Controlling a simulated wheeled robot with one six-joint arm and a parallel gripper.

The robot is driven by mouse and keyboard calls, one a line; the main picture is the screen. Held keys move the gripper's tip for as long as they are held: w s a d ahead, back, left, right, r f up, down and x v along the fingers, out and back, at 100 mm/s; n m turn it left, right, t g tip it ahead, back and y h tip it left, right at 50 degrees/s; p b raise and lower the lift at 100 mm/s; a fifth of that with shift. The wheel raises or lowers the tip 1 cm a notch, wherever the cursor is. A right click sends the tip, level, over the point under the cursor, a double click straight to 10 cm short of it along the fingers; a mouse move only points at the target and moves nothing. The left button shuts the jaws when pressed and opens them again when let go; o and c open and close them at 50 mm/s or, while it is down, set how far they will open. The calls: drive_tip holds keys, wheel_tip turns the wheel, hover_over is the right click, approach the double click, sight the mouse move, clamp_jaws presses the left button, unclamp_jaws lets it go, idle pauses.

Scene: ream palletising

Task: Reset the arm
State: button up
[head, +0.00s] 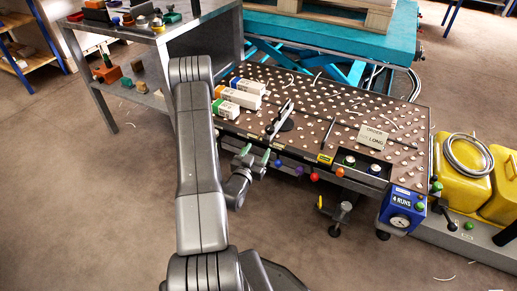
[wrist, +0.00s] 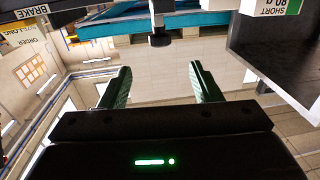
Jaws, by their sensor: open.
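My gripper (head: 256,155) is open and empty, with green-padded fingers. In the head view it is in front of the front edge of the perforated table (head: 340,112), near its left end. My grey arm rises in front of it and hides part of the shelf unit and floor. In the wrist view the two fingers of my gripper (wrist: 161,80) stand wide apart with nothing between them.
White reams with coloured ends (head: 240,93) lie at the table's left. A blue box with a dial (head: 403,208) hangs at the front right, near yellow containers (head: 463,165). A grey shelf unit (head: 130,45) stands left. Front floor is mostly clear.

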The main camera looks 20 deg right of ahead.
sight(268, 132)
drive_tip(key=b+x, duration=0.2)
drive_tip(key=x, duration=1.1)
drive_tip(key=shift+w+d+f+b, duration=0.15)
drive_tip(key=shift+w+d+b, duration=0.05)
drive_tip(key=shift+d+b, duration=0.1)
drive_tip(key=shift+w, duration=0.15)
